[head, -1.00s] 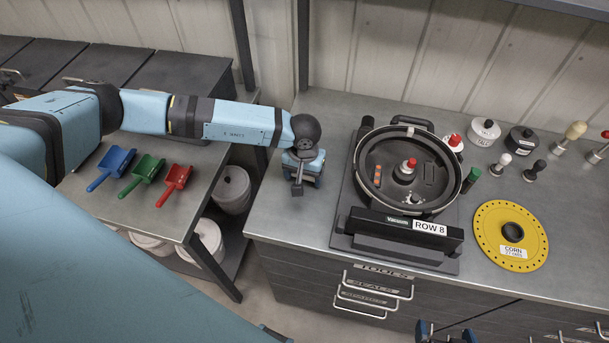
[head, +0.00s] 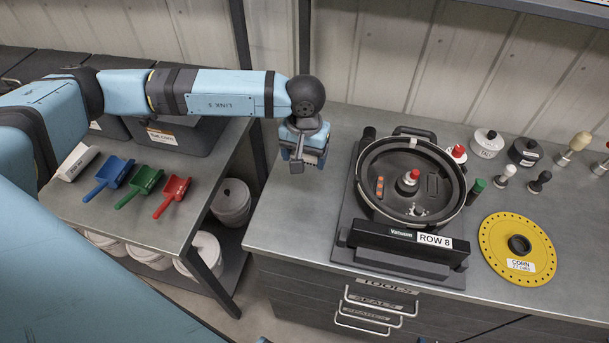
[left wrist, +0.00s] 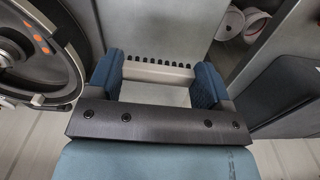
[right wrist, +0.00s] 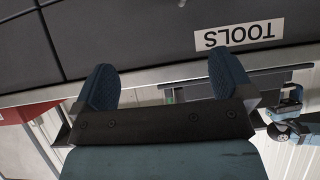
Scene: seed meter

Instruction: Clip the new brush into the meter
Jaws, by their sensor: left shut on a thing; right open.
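The meter (head: 375,225) is a round black open housing on a dark base marked ROW 8, with a red-topped knob (head: 411,177) at its centre and an orange part inside. Its rim (left wrist: 68,62) shows at the left of the left wrist view. My left gripper (head: 303,157) hangs over the bench left of the meter, apart from it. In the left wrist view it is shut on the brush (left wrist: 157,71), a pale bar with a row of black bristles, spanning between the blue fingers. My right gripper (right wrist: 162,85) is open and empty, near the drawer front labelled TOOLS.
A yellow CORN disc (head: 490,258) lies right of the meter. Knobs and jars stand behind it. Blue (head: 110,178), green (head: 140,187) and red (head: 173,196) scoops lie on the left table. The bench around the left gripper is bare.

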